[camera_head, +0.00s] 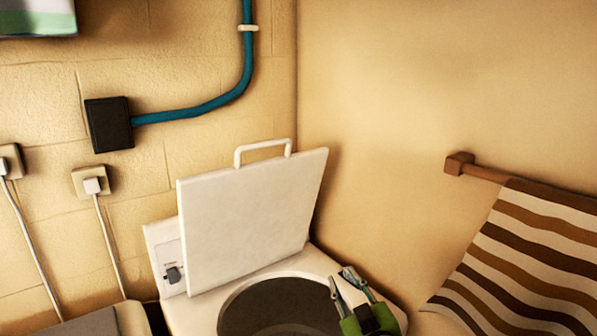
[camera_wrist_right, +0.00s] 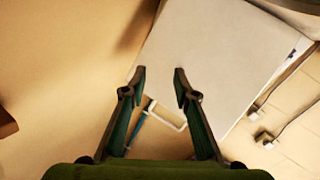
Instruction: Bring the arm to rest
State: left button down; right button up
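My right gripper (camera_head: 347,287) is at the bottom of the head view, over the right rim of a white top-opening washer (camera_head: 318,262). It is open and empty. In the right wrist view my right gripper (camera_wrist_right: 157,78) shows its two fingers well apart with nothing between them. The washer's white lid (camera_head: 250,215) stands raised, with a handle (camera_head: 262,147) on its upper edge. The lid also shows beyond the fingers in the right wrist view (camera_wrist_right: 215,50); I cannot judge the gap. My left gripper is not in view.
A striped towel (camera_head: 520,265) hangs from a wooden bar (camera_head: 485,173) on the right wall. A dark box (camera_head: 109,124) with a blue pipe (camera_head: 215,103) and plugged-in cords (camera_head: 108,235) are on the left wall. The washer's round opening (camera_head: 280,308) is uncovered.

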jog(key=s+d+f+m+g+h, duration=0.2)
jog(key=s+d+f+g, duration=0.2)
jog(key=s+f, duration=0.5)
jog(key=s+d+f+m+g+h, duration=0.1)
jog(key=s+d+f+m+g, duration=0.15)
jog(key=s+f, duration=0.6)
jog(key=s+d+f+g, duration=0.2)
jog(key=s+f+g, duration=0.15)
jog(key=s, duration=0.75)
jog(key=s+d+f+g, duration=0.15)
jog(key=s+g, duration=0.25)
jog(key=s, duration=0.7)
notch_tip(320, 180, down, 33)
jog(key=s+g+b, duration=0.1)
jog(key=b, duration=0.7)
jog(key=s+d+f+b, duration=0.1)
jog(key=s+f+b, duration=0.2)
jog(key=s+f, duration=0.5)
jog(key=s+d+f+g+b, duration=0.1)
jog(key=s+f+b, duration=0.2)
jog(key=s+f, duration=0.6)
notch_tip(320, 180, down, 7)
jog(key=shift+s+d+f+h, duration=0.2)
jog(key=shift+s+d+h, duration=0.1)
jog(key=shift+d+h, duration=0.1)
